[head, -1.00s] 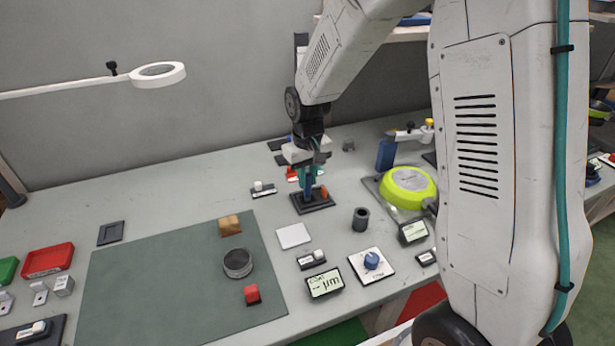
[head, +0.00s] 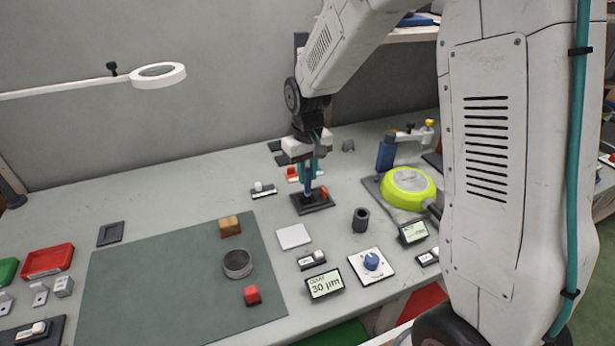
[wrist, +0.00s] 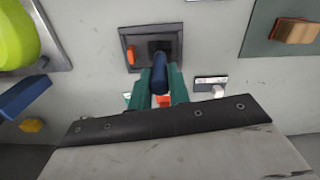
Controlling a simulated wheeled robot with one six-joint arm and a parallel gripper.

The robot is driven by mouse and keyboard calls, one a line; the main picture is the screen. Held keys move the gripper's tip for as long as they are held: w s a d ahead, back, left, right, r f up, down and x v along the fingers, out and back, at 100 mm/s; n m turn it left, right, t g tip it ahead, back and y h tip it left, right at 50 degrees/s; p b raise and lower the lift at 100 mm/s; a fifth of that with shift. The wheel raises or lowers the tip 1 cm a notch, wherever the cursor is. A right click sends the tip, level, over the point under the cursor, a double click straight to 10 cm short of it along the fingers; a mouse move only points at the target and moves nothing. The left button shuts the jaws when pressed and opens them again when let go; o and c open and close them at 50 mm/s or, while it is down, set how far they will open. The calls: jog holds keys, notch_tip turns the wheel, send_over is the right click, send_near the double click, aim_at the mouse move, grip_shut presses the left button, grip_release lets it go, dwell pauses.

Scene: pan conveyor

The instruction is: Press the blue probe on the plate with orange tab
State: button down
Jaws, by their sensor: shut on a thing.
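My gripper (head: 309,172) has teal fingers and is shut on the blue probe (wrist: 159,72), which points down. The dark square plate with the orange tab (head: 314,207) lies at the middle back of the bench. Its orange tab (head: 323,191) stands on its right side in the head view and shows left of the probe in the wrist view (wrist: 130,57). The probe's tip is over the plate's middle; I cannot tell whether it touches. The small display (head: 324,284) at the front reads 30 µm.
A lime-green round device (head: 409,187) stands to the right of the plate. A dark cylinder (head: 361,220), a white square plate (head: 294,236) and a blue knob (head: 371,261) lie nearer. A green mat (head: 165,290) holds wooden and red blocks and a ring.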

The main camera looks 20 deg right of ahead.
jog(key=shift+r, duration=2.5)
